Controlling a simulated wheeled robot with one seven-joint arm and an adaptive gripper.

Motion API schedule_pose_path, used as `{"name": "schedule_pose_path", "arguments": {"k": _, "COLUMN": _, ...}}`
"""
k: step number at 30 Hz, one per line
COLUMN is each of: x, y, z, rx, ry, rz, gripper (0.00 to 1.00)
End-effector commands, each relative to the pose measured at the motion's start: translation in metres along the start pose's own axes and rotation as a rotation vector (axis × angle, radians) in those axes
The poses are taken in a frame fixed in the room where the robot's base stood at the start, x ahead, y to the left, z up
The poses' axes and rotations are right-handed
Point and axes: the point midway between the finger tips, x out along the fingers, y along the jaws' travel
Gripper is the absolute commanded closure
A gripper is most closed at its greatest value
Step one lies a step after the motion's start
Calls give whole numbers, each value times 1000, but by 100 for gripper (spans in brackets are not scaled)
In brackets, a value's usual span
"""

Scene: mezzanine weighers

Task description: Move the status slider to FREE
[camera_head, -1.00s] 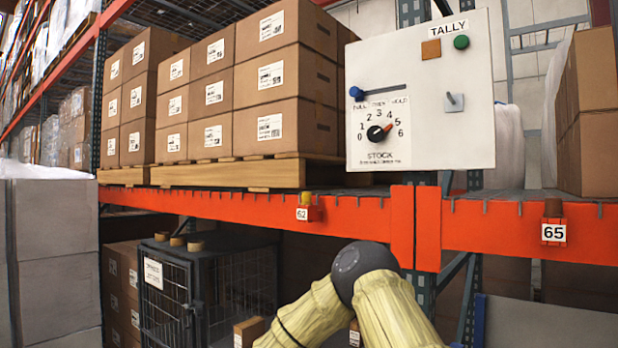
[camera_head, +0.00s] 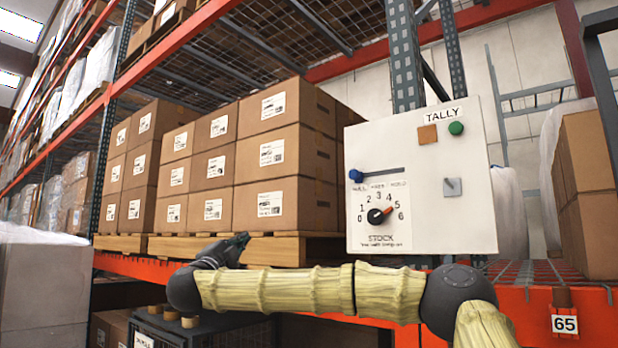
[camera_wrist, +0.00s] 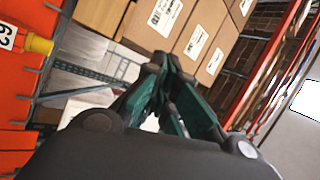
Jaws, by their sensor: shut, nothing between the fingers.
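The white TALLY panel (camera_head: 455,205) stands on the right in the head view. Its status slider (camera_head: 355,176), a blue knob, sits at the left end of a dark horizontal slot. Small lettering under the slot is too blurred to read surely. My gripper (camera_head: 242,239) is left of the panel, in front of the pallet, apart from the slider. In the wrist view my gripper (camera_wrist: 170,75) has its dark green fingers together and empty, with cartons beyond. The panel is not in the wrist view.
An orange square (camera_head: 428,134), a green button (camera_head: 456,128) and a grey toggle switch (camera_head: 452,187) are also on the panel. Stacked cartons (camera_head: 270,155) on a pallet (camera_head: 290,250) fill the shelf left of it. The orange shelf beam (camera_head: 590,318) runs below.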

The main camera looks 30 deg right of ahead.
Motion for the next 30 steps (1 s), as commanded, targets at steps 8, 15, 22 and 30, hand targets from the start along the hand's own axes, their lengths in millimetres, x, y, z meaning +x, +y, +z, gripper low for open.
{"name": "schedule_pose_path", "arguments": {"k": 8, "x": 71, "y": -60, "z": -147, "rx": 152, "ry": 225, "rz": 118, "gripper": 100}}
{"name": "schedule_pose_path", "arguments": {"k": 15, "x": 97, "y": -78, "z": -222, "rx": 228, "ry": 327, "rz": 190, "gripper": 100}}
{"name": "schedule_pose_path", "arguments": {"k": 22, "x": 106, "y": -78, "z": -238, "rx": 243, "ry": 347, "rz": 207, "gripper": 100}}
{"name": "schedule_pose_path", "arguments": {"k": 30, "x": 133, "y": -64, "z": -246, "rx": 242, "ry": 347, "rz": 208, "gripper": 100}}
